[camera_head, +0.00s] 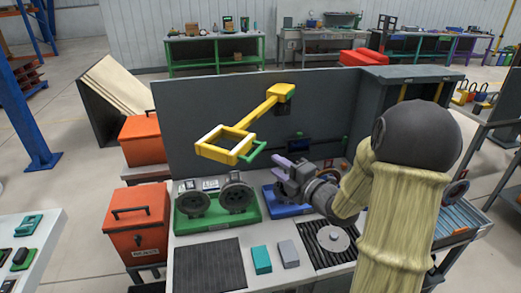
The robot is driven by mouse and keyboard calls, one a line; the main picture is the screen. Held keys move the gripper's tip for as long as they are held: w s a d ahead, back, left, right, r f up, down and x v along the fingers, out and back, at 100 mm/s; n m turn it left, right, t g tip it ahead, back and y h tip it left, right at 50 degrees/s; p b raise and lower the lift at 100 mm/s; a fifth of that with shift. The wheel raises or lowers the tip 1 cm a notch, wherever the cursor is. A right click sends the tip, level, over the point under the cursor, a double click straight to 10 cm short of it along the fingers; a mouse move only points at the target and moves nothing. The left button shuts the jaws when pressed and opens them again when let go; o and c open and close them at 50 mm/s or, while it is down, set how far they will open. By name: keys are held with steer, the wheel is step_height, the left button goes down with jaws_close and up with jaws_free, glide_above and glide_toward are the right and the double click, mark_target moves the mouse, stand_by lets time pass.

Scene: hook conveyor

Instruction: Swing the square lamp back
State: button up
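The square lamp (229,143) is a yellow square frame with an open middle. A yellow arm (259,113) joins it to a yellow bracket (282,93) on the grey back panel. The lamp head hangs out to the left over the workbench, apart from my gripper. My gripper (277,167) is to the right of and below the lamp head, with purple and dark fingers pointing left. The gap between its fingers is not clear. My own forearm covers the right part of the bench.
Below the lamp stand dark round parts (237,196) on a green base (211,220). A blue tray (285,211) lies under my gripper. A green bar (254,152) shows beside the lamp head. Red boxes (137,225) stand at the left. A grey cabinet (385,88) bounds the right.

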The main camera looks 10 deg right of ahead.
mark_target(258, 154)
steer(key=p+x, duration=0.3)
steer(key=x, duration=0.5)
steer(key=shift+a, duration=0.1)
steer(key=shift+w, duration=0.3)
steer(key=shift+s, duration=0.15)
steer(key=shift+a, duration=0.1)
jaws_close()
